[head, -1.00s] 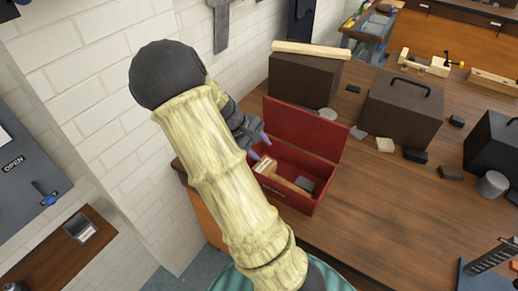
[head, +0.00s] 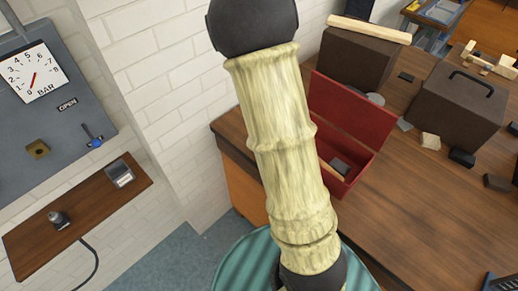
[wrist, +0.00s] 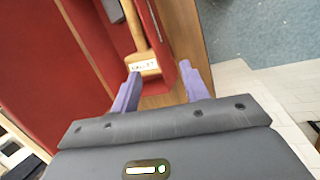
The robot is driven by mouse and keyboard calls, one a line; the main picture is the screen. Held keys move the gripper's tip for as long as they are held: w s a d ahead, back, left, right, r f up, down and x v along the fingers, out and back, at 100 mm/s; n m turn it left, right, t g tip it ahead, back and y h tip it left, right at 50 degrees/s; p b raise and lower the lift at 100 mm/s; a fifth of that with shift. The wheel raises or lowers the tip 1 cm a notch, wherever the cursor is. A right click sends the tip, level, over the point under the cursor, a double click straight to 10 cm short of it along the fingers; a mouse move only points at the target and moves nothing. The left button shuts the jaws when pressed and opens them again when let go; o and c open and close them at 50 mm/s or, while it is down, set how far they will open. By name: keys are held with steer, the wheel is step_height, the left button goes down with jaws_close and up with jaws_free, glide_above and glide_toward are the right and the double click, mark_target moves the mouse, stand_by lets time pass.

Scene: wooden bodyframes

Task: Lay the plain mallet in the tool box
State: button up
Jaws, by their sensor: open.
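The red tool box (head: 352,112) stands with its lid up on the wooden bench, partly hidden behind my arm in the head view. The mallet lies in it; a bit of its handle (head: 328,171) shows there beside my arm. In the wrist view the mallet's head (wrist: 146,68) carries a white label, and its wooden handle runs away between the red walls. My gripper (wrist: 161,77) has its purple fingers apart, with the mallet's head just beyond the tips and nothing held. My gripper is hidden in the head view.
A dark block (head: 340,166) lies in the box near the handle. Dark cases (head: 456,105) and small blocks stand to the right on the bench (head: 410,215). A white brick wall (head: 170,90) and a gauge panel (head: 40,110) are at the left.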

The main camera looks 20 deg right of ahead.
steer(key=s+a+r+m+t+y, duration=0.1)
steer(key=s+a+r+t, duration=0.1)
steer(key=s+a, duration=0.2)
steer(key=s+a+r+m+t+y, duration=0.1)
steer(key=s+a, duration=0.3)
steer(key=a, duration=0.6)
steer(key=shift+a+r+m+t+y, duration=0.3)
steer(key=shift+r+t+y, duration=0.1)
steer(key=shift+r+y, duration=0.45)
steer(key=shift+d, duration=0.15)
